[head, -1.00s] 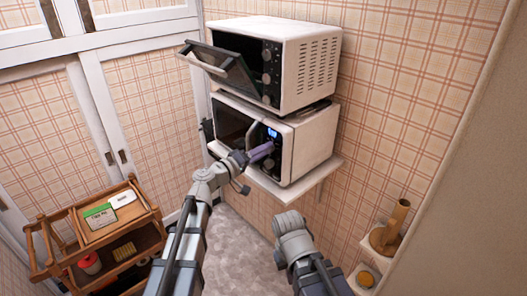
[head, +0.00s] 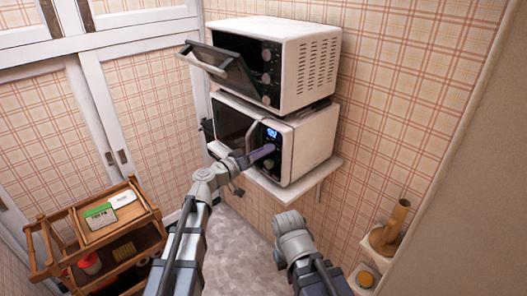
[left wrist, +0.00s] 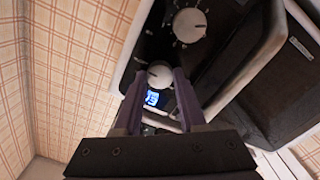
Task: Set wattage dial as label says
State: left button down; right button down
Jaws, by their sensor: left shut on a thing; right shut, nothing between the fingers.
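The lower white microwave (head: 308,140) stands on a wall shelf. Its dark front has a lit blue display (head: 272,133), too small to read. My left gripper (head: 268,151) is at the control panel just below the display. In the left wrist view, its fingers (left wrist: 158,80) are shut on a round white dial (left wrist: 160,73) beside the display (left wrist: 152,98). A second white dial (left wrist: 190,25) is free, with marks around it. A green-and-white card (head: 99,215) and a white card (head: 123,198) lie on a wooden cart; their writing is unreadable. My right gripper's fingers cannot be seen.
An upper white oven (head: 306,65) stands above the microwave with its door (head: 222,66) hanging open over the left arm's area. The wooden cart (head: 150,222) is at lower left. A wooden holder (head: 388,235) stands at right. Floor (head: 245,235) between is clear.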

pick_arm(q)
jog(key=shift+s+f, duration=0.1)
jog(key=shift+c, duration=2.3)
grip_release()
jog(key=v, duration=0.7)
jog(key=shift+s+a, duration=0.25)
jog(key=shift+a, duration=0.05)
